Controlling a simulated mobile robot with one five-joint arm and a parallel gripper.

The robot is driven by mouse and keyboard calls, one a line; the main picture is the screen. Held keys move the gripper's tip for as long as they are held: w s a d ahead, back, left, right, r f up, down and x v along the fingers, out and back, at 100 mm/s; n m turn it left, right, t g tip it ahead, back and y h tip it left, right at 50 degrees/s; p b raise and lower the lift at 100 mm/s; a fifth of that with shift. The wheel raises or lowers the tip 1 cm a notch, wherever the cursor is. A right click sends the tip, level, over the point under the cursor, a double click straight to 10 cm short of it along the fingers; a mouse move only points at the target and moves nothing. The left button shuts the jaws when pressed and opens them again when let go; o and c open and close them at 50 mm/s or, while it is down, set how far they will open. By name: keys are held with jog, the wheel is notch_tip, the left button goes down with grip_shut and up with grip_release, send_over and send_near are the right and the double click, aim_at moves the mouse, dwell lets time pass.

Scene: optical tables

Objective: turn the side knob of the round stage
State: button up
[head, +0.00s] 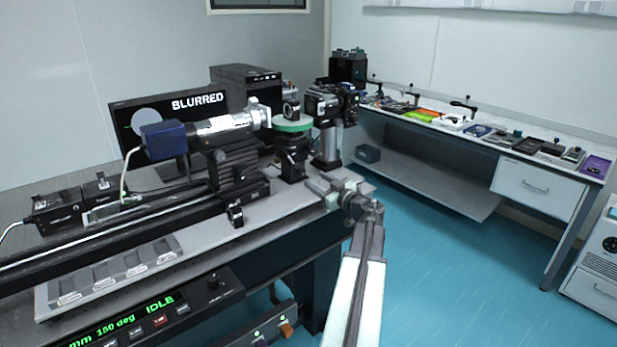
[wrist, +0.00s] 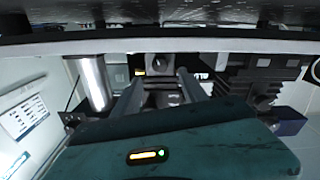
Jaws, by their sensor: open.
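The round stage (head: 292,124) has a green rim and stands on a black mount on the optical table in the head view. My gripper (head: 322,186) is at the table's right edge, just below and to the right of the stage's mount. In the wrist view its two fingers (wrist: 160,88) are apart, with a dark square block (wrist: 160,70) showing between and beyond them. I cannot tell if this block carries the side knob, or if the fingers touch anything. The knob is not clearly visible in the head view.
A camera-like device (head: 332,104) on a post stands right of the stage. A lens tube with a blue end (head: 165,140) lies to its left. A monitor (head: 150,125) reads "BLURRED". The control panel (head: 120,328) reads "IDLE". Blue floor at right is clear.

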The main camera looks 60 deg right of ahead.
aim_at(302, 172)
jog(key=x, duration=0.6)
jog(key=shift+w, duration=0.3)
grip_shut()
jog(key=shift+n, duration=0.4)
grip_release()
jog(key=shift+s, duration=0.1)
jog(key=v, duration=0.7)
jog(key=shift+s, duration=0.4)
